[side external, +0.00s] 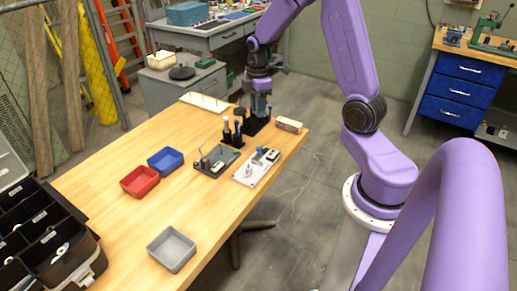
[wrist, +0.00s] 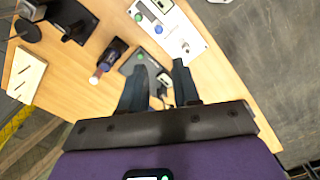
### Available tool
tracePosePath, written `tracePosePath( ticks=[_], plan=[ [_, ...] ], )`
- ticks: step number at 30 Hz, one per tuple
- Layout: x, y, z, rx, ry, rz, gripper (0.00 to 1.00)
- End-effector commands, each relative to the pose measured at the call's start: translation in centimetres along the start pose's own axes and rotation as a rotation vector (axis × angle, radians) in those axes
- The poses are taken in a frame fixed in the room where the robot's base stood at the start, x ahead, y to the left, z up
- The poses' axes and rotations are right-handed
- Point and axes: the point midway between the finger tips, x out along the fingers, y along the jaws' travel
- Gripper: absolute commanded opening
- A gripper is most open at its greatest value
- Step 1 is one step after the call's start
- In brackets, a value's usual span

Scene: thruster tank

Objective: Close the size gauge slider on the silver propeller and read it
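My gripper (wrist: 159,66) has its two dark fingers apart, with nothing seen held between them. In the side view my gripper (side external: 259,106) hangs over the far end of the bench, by a black holder. A dark plate (side external: 208,168) carries a small device with a green spot and an upright post; part of it shows between my fingers in the wrist view (wrist: 133,66). A white plate (side external: 246,177) beside it carries another small device; in the wrist view this plate (wrist: 185,42) has green and blue round parts. I cannot tell the silver propeller or gauge slider for certain.
Black holders with upright cylinders (side external: 227,132) stand close by my gripper. A brick-like block (side external: 289,125) sits at the right edge, a pinned board (side external: 205,102) behind. Red (side external: 139,182), blue (side external: 166,160) and grey (side external: 171,250) trays and a black case (side external: 45,245) lie nearer; bare wood lies between.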

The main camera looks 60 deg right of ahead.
Motion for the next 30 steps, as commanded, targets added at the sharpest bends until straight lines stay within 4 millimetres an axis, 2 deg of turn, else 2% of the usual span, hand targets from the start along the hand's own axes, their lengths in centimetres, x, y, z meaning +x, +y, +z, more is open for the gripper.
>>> tracePosePath(
  ticks=[5, 8, 30],
  plan=[
    [1.0, 0.3, 0.4, 0.0, -0.001, -0.003, 0.31],
    [2.3, 0.2, 0.4, 0.0, -0.002, -0.005, 0.31],
    [14.2, 0.2, 0.4, 0.001, -0.001, -0.003, 0.31]
  ],
)
